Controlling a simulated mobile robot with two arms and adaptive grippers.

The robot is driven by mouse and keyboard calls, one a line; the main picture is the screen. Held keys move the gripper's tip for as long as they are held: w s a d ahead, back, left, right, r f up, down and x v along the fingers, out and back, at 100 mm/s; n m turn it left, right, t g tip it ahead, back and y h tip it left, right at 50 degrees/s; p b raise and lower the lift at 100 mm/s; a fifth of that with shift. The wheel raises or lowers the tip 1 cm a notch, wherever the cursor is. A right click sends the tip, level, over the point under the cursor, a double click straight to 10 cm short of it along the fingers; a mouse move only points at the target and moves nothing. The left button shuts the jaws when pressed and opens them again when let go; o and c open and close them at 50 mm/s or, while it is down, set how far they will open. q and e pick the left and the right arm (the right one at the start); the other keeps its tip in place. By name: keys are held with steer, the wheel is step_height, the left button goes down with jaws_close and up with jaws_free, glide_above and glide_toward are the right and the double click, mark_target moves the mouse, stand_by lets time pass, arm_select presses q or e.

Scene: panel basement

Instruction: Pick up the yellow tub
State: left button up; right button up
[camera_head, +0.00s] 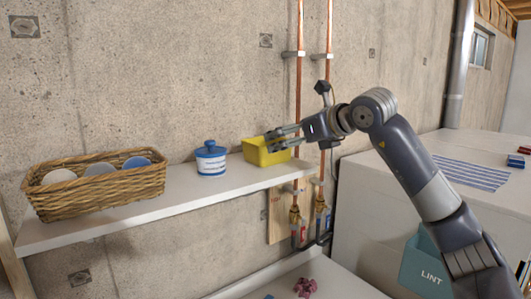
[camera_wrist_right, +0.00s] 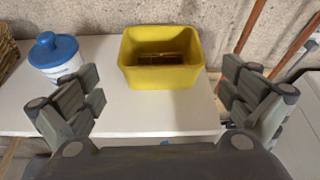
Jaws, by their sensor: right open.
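The yellow tub (camera_head: 258,157) stands upright on the white shelf (camera_head: 190,193), near its right end. In the right wrist view the tub (camera_wrist_right: 162,77) is open-topped, with something brownish inside that I cannot make out. My right gripper (camera_head: 280,138) is open and empty. In the head view its fingers overlap the tub's upper right part. In the right wrist view the fingers are spread wide to the left and right of the tub, with gaps between; I see no contact. My left gripper is not in view.
A blue-lidded white jar (camera_head: 210,160) stands just left of the tub. A wicker basket (camera_head: 98,192) with several round items is farther left. Copper pipes (camera_head: 299,90) run up the concrete wall right of the tub. A white appliance (camera_head: 390,175) stands at the right.

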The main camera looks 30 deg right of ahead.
mark_target(256, 152)
steer(key=shift+x, duration=1.05)
steer(key=x, duration=0.3)
steer(key=shift+f+p, duration=0.15)
steer(key=shift+p, duration=0.2)
steer(key=shift+x, duration=1.05)
steer(key=shift+d, duration=0.1)
steer(key=shift+s, duration=0.1)
steer(key=c, duration=0.7)
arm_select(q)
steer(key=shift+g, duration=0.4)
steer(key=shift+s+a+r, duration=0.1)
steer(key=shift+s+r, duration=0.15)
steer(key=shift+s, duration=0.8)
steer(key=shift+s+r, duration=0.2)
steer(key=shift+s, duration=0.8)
